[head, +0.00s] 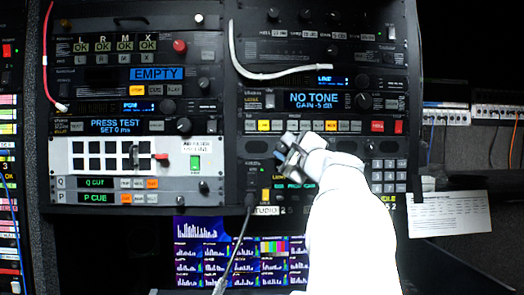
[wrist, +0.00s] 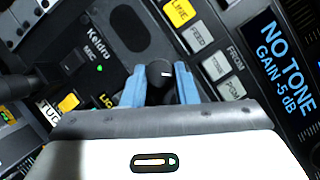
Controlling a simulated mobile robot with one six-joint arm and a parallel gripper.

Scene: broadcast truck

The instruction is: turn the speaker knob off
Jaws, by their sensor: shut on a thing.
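A small black knob (wrist: 158,72) with a short white mark stands on the dark panel in the wrist view. Its mark points to the right in that view. No speaker label on it is readable. My gripper (wrist: 161,70) has its two blue fingers on either side of the knob and is shut on it. In the head view my gripper (head: 287,153) is at the panel on the right rack, below the row of lit buttons. The knob is hidden behind the gripper there.
A "NO TONE" display (head: 314,100) sits above my gripper. Lit buttons (wrist: 180,12) are close to the fingers. A keypad (head: 388,176) lies to the right. A cable (head: 236,245) plugs in at lower left, and monitors (head: 200,262) are below.

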